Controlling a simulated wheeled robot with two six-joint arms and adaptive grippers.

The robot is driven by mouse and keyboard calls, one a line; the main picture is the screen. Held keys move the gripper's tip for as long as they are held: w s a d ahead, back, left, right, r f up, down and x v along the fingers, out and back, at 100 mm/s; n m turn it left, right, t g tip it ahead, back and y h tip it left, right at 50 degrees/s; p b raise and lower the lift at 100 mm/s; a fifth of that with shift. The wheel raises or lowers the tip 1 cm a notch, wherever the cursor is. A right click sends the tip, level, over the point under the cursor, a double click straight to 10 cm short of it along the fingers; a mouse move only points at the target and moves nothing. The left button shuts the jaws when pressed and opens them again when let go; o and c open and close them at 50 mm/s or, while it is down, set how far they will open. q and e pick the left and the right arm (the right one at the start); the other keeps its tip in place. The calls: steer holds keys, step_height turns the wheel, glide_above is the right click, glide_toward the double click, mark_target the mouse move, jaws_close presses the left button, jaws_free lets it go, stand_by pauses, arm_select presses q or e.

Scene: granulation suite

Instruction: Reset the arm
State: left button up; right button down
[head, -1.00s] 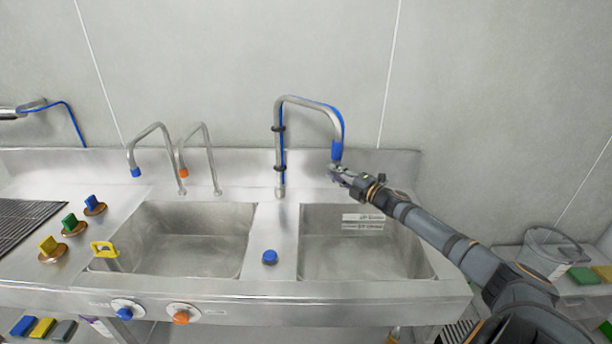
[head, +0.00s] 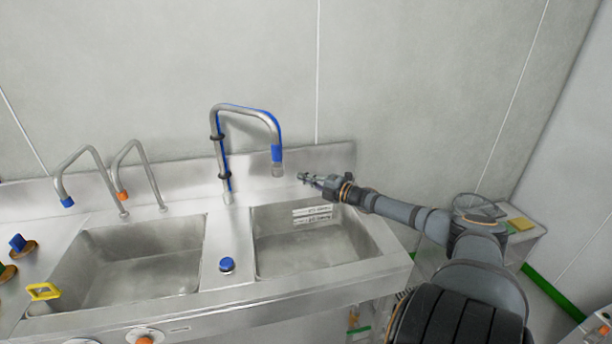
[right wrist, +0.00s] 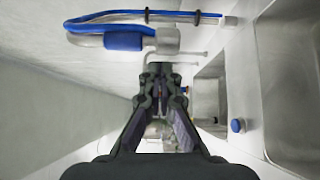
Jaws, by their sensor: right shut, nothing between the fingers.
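My right gripper (head: 308,179) is shut and empty in the head view. It hangs in the air above the back right part of the sink unit, a little right of the spout of the tall faucet. In the right wrist view its fingers (right wrist: 163,72) are together, near the faucet's blue-collared spout end. The tall faucet (head: 218,150) with a blue hose stands behind the sinks, and its spout (right wrist: 123,41) crosses the top of the right wrist view. The gripper looks apart from it. My right arm reaches in from the lower right. My left gripper is not in view.
Two basins, left (head: 130,265) and right (head: 310,245), sit in the steel counter with a blue button (head: 226,264) between them. Two smaller taps (head: 75,160) stand at left. A yellow handle (head: 43,291) is at the left basin. A side table (head: 520,235) stands right.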

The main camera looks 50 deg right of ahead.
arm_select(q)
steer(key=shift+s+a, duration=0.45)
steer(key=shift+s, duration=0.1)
